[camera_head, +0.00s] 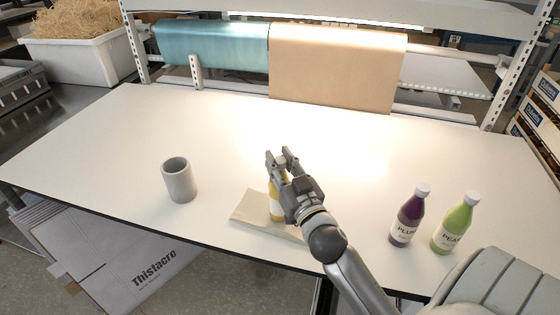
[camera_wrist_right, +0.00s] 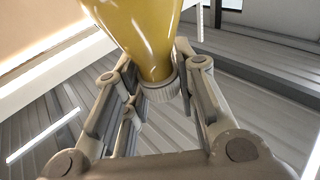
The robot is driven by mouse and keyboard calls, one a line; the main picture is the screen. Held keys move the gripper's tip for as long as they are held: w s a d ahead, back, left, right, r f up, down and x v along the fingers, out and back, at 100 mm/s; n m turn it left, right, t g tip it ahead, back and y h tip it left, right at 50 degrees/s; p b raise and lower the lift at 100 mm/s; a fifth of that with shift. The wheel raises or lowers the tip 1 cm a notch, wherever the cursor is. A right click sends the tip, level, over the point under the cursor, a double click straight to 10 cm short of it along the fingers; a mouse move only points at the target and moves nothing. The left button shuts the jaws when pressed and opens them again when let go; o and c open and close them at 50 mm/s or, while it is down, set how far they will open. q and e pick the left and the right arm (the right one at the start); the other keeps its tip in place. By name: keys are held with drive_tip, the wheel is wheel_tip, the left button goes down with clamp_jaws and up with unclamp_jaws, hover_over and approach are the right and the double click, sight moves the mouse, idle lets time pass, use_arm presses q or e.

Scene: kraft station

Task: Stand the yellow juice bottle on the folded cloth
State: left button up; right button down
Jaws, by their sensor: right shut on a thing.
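The yellow juice bottle (camera_head: 275,208) is upright at the folded cloth (camera_head: 250,218), a beige cloth near the front of the table. My right gripper (camera_head: 283,158) reaches over the bottle from above and is shut on it. In the right wrist view the yellow bottle (camera_wrist_right: 145,35) has its pale cap end between the fingers (camera_wrist_right: 160,88). The arm hides part of the bottle and the right part of the cloth. I cannot tell for sure whether the bottle's base touches the cloth. My left gripper is not in view.
A grey cup (camera_head: 179,182) stands left of the cloth. A purple plum bottle (camera_head: 408,218) and a green pear bottle (camera_head: 453,226) stand to the right, near the front edge. Teal and brown paper rolls (camera_head: 335,75) hang at the back. The table's middle and back are clear.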

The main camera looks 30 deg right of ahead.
drive_tip(key=shift+s+f+b, duration=0.1)
drive_tip(key=shift+f+b, duration=0.35)
drive_tip(key=shift+f, duration=0.05)
drive_tip(key=c, duration=1.6)
unclamp_jaws()
drive_tip(key=shift+f, duration=0.1)
drive_tip(key=o, duration=0.4)
drive_tip(key=shift+o, duration=0.2)
drive_tip(key=shift+r+p, duration=0.45)
drive_tip(key=shift+r, duration=0.15)
drive_tip(key=b+v, duration=0.4)
drive_tip(key=v, duration=0.8)
drive_tip(key=shift+r, duration=0.15)
